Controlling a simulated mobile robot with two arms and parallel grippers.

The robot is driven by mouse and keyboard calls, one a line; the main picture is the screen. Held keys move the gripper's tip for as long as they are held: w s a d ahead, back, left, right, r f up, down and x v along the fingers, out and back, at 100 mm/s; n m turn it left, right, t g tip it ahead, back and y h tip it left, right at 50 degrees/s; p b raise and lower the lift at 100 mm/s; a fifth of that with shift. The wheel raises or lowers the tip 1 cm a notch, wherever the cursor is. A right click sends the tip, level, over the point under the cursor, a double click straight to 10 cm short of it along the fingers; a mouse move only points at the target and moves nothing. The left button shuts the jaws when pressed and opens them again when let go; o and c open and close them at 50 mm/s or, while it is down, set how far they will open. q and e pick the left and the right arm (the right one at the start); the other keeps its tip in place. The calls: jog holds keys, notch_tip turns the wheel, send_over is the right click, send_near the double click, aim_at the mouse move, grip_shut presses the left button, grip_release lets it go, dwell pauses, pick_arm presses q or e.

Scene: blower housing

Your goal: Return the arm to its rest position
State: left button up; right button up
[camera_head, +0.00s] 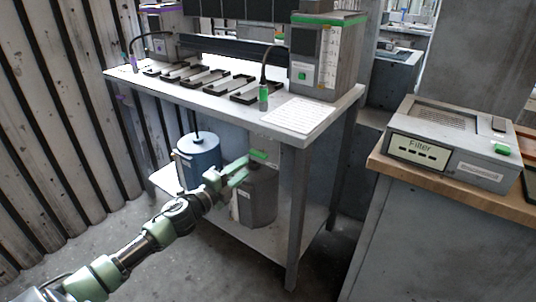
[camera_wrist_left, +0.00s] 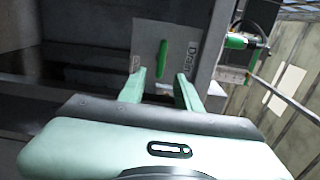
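My left arm (camera_head: 155,235) reaches in from the lower left in the head view. Its left gripper (camera_head: 243,170) is in front of the table's lower space, beside a dark grey container (camera_head: 262,198) with a green part on top. In the left wrist view the two pale green fingers (camera_wrist_left: 160,90) are apart, with nothing held between them. Beyond the fingertips is a grey surface with a green handle (camera_wrist_left: 163,60) and a label reading "Drain" (camera_wrist_left: 189,60). I cannot tell whether the fingers touch the container. My right gripper is not in view.
A metal table (camera_head: 215,105) carries several black-framed trays, a paper sheet (camera_head: 298,115) and a grey box (camera_head: 325,60). A blue canister (camera_head: 200,157) stands on its lower shelf. A filter unit (camera_head: 455,140) sits on the right bench. A corrugated wall (camera_head: 60,130) borders the left.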

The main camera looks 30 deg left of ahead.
pick_arm(q)
jog(key=s+d+f+n+g+y, duration=0.1)
jog(key=s+d+f+n+g, duration=0.25)
jog(key=f, duration=0.65)
jog(key=s+f+n+g+y, duration=0.2)
jog(key=s+f+n, duration=0.3)
jog(key=f, duration=0.5)
jog(key=s+d+f+n+g+y, duration=0.1)
jog(key=s+d+f+n+g, duration=0.15)
jog(key=s+f, duration=0.6)
jog(key=s+d+f+n+g+h, duration=0.3)
jog(key=s+d+f+n+g, duration=0.4)
jog(key=s+d+f, duration=1.15)
jog(key=s+a+r+g+p, duration=0.1)
jog(key=s+a+p, duration=0.1)
jog(key=s+p, duration=0.6)
jog(key=s+a+r+m+g+p, duration=0.1)
jog(key=s+a+r+p, duration=0.1)
jog(key=s+p, duration=0.5)
jog(key=shift+s+a+y+p, duration=0.3)
jog(key=shift+s+a+p, duration=0.15)
jog(key=shift+s, duration=0.55)
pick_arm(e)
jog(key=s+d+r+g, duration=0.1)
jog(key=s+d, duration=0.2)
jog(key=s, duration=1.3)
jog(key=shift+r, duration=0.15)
